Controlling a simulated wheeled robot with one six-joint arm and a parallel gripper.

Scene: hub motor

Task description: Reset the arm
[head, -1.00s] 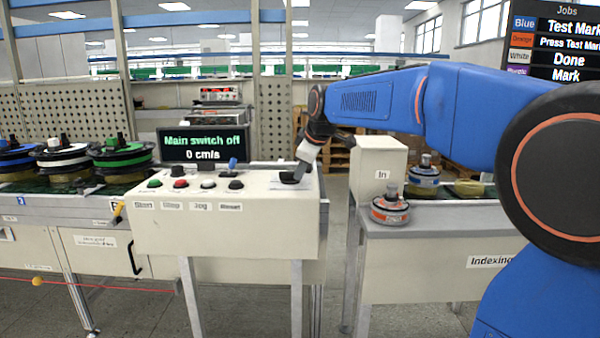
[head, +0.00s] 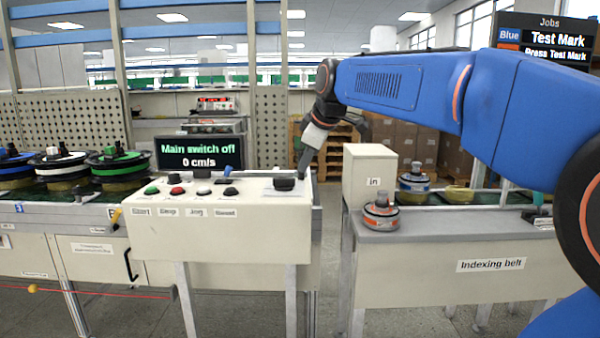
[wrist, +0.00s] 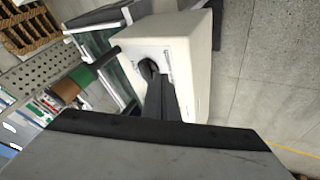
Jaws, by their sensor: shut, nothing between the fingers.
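My blue arm reaches in from the right in the head view. My gripper (head: 302,168) points down, just above and to the right of the black rotary knob (head: 284,184) on the white control box (head: 215,215). It is shut and empty. In the wrist view the dark fingers (wrist: 165,98) lie together, with the white box (wrist: 190,62) beyond them and a dark round part of the knob (wrist: 149,68) partly hidden behind them. The display (head: 199,152) above the box reads "Main switch off" and "0 cm/s".
Hub motors (head: 117,168) stand on the left belt. A floor gap separates the two stations.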

